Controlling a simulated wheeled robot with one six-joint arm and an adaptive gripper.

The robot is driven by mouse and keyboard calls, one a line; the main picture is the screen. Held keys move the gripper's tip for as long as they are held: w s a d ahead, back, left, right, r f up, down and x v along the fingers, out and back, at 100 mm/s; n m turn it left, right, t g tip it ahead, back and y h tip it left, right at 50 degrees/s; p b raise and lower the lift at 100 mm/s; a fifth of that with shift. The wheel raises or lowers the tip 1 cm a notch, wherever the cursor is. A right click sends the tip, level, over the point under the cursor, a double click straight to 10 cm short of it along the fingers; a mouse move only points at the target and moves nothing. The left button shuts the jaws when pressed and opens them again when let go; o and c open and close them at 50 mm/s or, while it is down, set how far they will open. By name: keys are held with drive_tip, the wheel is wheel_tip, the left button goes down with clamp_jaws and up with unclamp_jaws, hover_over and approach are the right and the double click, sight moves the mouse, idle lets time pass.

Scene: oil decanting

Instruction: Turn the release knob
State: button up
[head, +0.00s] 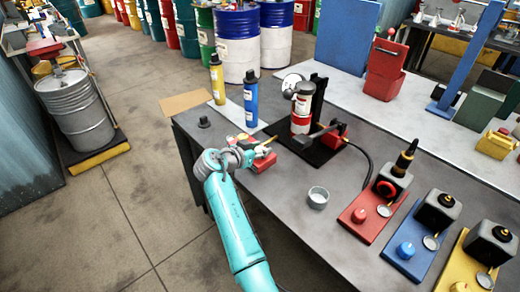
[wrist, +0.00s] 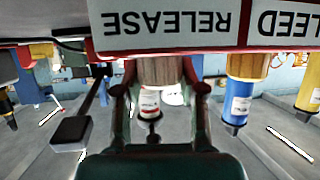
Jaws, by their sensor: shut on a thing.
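In the wrist view, which is upside down, a white label reading RELEASE (wrist: 166,22) sits on a red-edged block. The release knob (wrist: 160,70), a brown wood-like cylinder, sticks out at that label. My gripper (wrist: 160,92) has one finger on each side of the knob and is shut on it. A similar tan knob (wrist: 248,65) stands beside it at the partly cut-off BLEED label (wrist: 285,22). In the head view my gripper (head: 250,155) is at the red block (head: 264,162) near the table's left edge; the held knob is hidden there.
A blue bottle (head: 250,102) and a yellow bottle (head: 217,82) stand behind my gripper. A red-and-white cylinder (head: 301,110) on a black stand is to the right. A small metal cup (head: 318,198) sits in front, with bare grey table (head: 345,180) around it.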

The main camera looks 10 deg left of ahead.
drive_tip(key=shift+m+g+h, duration=1.2)
drive_tip(key=shift+m+h, duration=0.4)
drive_tip(key=shift+m, duration=0.1)
drive_tip(key=shift+f+m+g, duration=0.1)
drive_tip(key=shift+m+g, duration=0.3)
drive_tip(key=o, duration=1.2)
drive_tip(key=shift+c, duration=0.2)
drive_tip(key=shift+h, duration=0.3)
drive_tip(key=v, duration=1.2)
